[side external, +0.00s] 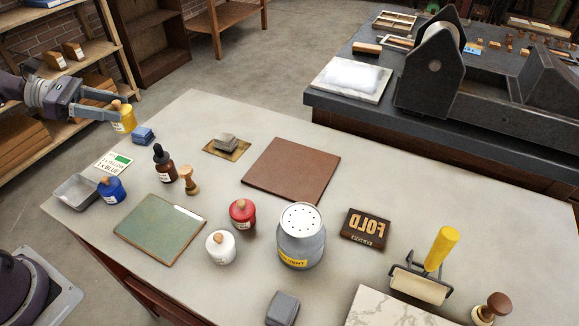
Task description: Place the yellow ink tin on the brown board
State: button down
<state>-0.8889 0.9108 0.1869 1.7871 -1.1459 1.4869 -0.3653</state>
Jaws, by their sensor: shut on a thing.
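The yellow ink tin (124,123), with a wooden knob on its lid, is at the upper left in the side external view. My gripper (116,106) is shut on it near the top and comes in from the left. The tin is at the table's far left edge, and looks raised, though its exact height is hard to tell. The brown board (291,170) lies flat and bare near the middle of the table, well to the right of the tin. The gripper's fingers partly hide the tin's top.
A blue block (144,136) sits close beside the yellow tin. A dropper bottle (164,165), a wooden stamp (188,181) and a grey stone on a small plate (226,144) stand between tin and board. Red tin (242,213) and metal can (301,240) stand in front of the board.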

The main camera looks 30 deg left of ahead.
jog(key=w+d+m+g+h, duration=0.1)
jog(key=w+d+m, duration=0.1)
jog(key=w+d, duration=1.05)
jog(key=g, duration=0.1)
send_over(273, 171)
jog(key=shift+m+h, duration=0.4)
notch_tip(273, 171, down, 15)
jog(key=c, duration=0.6)
grip_release()
jog(key=shift+f, duration=0.15)
